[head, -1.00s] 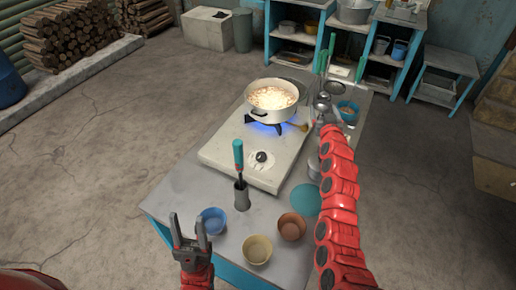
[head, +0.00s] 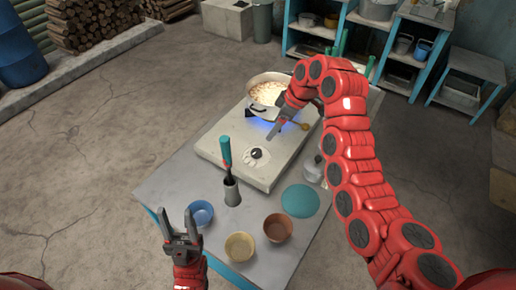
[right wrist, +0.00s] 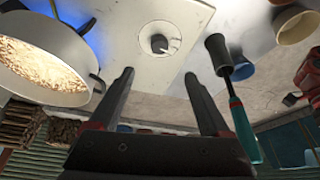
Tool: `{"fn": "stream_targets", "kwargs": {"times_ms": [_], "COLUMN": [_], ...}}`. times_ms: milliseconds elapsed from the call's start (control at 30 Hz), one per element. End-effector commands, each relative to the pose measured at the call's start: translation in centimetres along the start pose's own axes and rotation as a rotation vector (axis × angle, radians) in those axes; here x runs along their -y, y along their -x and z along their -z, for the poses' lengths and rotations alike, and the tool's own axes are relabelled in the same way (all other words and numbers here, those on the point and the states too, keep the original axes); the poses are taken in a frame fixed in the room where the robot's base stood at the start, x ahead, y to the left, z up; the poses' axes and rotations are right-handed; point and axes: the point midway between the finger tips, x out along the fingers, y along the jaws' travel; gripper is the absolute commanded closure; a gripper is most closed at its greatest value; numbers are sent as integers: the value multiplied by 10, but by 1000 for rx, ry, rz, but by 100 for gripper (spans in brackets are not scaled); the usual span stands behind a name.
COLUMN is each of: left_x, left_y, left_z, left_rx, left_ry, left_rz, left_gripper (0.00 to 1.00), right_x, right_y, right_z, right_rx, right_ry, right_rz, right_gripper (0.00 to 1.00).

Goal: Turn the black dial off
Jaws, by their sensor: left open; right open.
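The black dial (head: 256,153) is on the front of the white stove (head: 225,147). It also shows in the right wrist view (right wrist: 159,44), with a pale pointer mark on it. A blue flame (head: 262,125) burns under the white pot (head: 262,78), which holds pale, bubbling contents. My right gripper (head: 274,134) is open and empty above the stove, just beyond and to the right of the dial, apart from it. In the right wrist view its two fingers (right wrist: 158,80) point toward the dial. My left gripper (head: 180,214) is open and empty at the table's front left edge.
A holder (head: 232,192) with a teal-handled tool stands in front of the stove. Blue (head: 200,213), yellow (head: 240,246) and brown (head: 277,228) bowls sit near the front edge. A teal disc (head: 300,201) lies to the right. My right arm covers the table's right side.

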Motion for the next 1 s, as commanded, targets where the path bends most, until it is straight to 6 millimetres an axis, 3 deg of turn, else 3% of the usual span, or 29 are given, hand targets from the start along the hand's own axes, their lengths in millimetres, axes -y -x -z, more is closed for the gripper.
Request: {"fn": "stream_targets", "kwargs": {"times_ms": [200, 400, 633, 1000], "left_x": [0, 1, 1, 1], "left_y": [7, -15, -25, -29], "left_z": [-1, 3, 4, 5], "left_rx": [0, 0, 0, 0], "left_ry": [0, 0, 0, 0], "left_rz": [0, 0, 0, 0], "left_gripper": [50, 50, 50, 50], "right_x": [2, 2, 1, 0], "right_y": [-35, -79, -118, -144], "right_z": [0, 1, 0, 0], "right_rx": [2, 4, 3, -1], "right_ry": [1, -2, -1, -1], "right_rz": [3, 8, 4, 0], "right_gripper": [19, 19, 19, 19]}}
